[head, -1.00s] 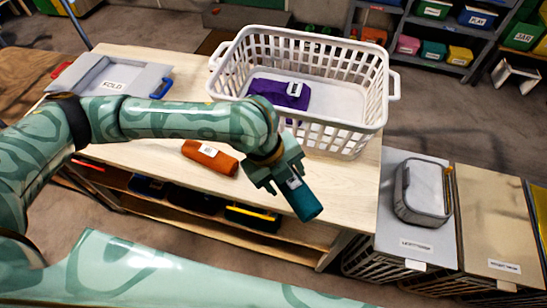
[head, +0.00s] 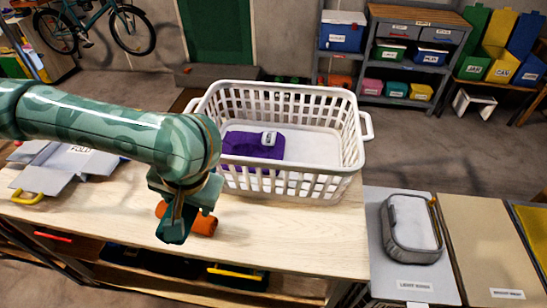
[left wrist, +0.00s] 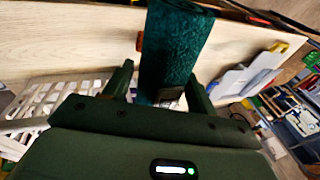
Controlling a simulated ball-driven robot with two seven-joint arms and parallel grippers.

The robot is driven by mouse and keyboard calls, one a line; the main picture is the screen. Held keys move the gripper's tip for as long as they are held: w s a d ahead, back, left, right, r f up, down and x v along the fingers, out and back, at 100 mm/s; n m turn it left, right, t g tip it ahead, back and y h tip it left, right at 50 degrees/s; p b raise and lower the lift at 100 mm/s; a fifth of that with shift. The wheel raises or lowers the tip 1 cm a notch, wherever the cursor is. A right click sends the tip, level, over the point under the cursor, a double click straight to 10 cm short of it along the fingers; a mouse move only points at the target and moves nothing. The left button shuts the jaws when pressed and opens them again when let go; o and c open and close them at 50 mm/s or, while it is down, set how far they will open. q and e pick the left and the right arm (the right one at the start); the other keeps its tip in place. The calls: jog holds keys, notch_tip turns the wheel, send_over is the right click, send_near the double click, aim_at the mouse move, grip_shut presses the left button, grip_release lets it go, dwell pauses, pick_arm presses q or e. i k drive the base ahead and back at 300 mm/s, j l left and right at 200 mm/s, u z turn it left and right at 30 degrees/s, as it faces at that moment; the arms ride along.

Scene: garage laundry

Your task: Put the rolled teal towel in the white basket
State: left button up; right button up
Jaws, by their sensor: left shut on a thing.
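The rolled teal towel (head: 172,229) is in my left gripper (head: 182,203), which is shut on it above the front of the wooden table. The towel hangs below the jaws in the head view, partly covered by them. In the left wrist view the teal towel (left wrist: 174,50) lies between the two fingers (left wrist: 160,88). The white basket (head: 289,187) stands on the table to the right of and behind the gripper. A folded purple towel (head: 250,144) with a white label lies in it. The basket (left wrist: 62,98) also shows at left in the left wrist view. My right gripper is out of view.
An orange roll (head: 203,223) lies on the table (head: 290,235), partly hidden behind my left gripper. A grey folding board (head: 62,165) lies at the table's left. A grey lidded case (head: 410,230) sits on a hamper to the right. Table in front of the basket is clear.

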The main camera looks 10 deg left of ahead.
aim_at(317, 163)
jog(key=i+j+z, duration=0.15)
jog(key=z, duration=0.3)
jog(key=i+j+z, duration=0.1)
jog(key=j+z, duration=0.3)
jog(key=z, duration=0.45)
